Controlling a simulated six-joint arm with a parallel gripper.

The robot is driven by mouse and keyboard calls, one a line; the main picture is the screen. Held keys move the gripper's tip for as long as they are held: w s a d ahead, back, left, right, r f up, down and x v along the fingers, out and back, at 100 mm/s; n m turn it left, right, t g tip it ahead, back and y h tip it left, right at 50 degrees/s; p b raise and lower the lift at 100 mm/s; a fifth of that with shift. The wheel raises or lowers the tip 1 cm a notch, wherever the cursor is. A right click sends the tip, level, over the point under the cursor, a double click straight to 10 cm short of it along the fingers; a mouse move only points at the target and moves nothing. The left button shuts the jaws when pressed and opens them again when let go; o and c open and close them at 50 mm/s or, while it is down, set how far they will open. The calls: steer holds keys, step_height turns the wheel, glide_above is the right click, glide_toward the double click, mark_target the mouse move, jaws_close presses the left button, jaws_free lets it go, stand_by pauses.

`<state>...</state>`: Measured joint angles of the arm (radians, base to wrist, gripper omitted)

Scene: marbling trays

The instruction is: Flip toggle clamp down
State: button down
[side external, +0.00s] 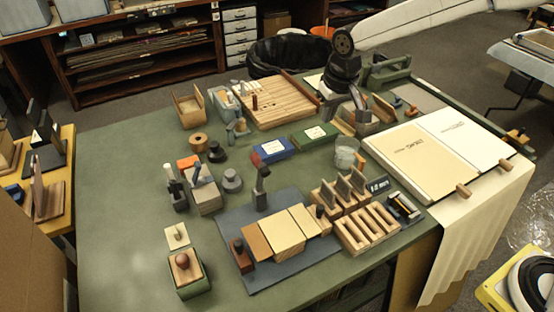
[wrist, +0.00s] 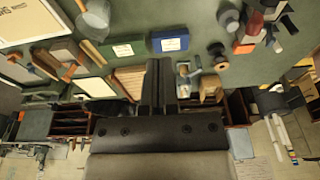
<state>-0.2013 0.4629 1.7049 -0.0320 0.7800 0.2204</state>
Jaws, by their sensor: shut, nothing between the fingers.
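I cannot tell for sure which piece is the toggle clamp. A dark fitting with an upright lever (side external: 262,188) stands at the back of the grey mat (side external: 235,217), behind a row of wooden blocks, and may be it. Its lever points up. My gripper (side external: 361,117) is at the back right of the green table, well apart from that fitting, beside a small wooden holder (side external: 382,108). In the wrist view, my gripper (wrist: 158,64) shows two dark fingers close together, with nothing seen between them. The upright fitting is not clear in the wrist view.
A blue box (side external: 272,151) and a green box (side external: 315,136) lie mid-table. An open book (side external: 420,155) is at the right, and a slatted wooden tray (side external: 275,103) at the back. A glass jar (side external: 346,152) stands right of centre.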

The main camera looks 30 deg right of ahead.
steer(key=w+a+r, duration=0.2)
steer(key=w+a, duration=0.8)
steer(key=a, duration=0.5)
steer(key=shift+r, duration=0.15)
steer(key=shift+w+a, duration=0.1)
glide_above(258, 174)
steer(key=w, duration=0.5)
step_height(258, 174, down, 11)
steer(key=shift+d+f, duration=0.2)
steer(key=shift+d, duration=0.25)
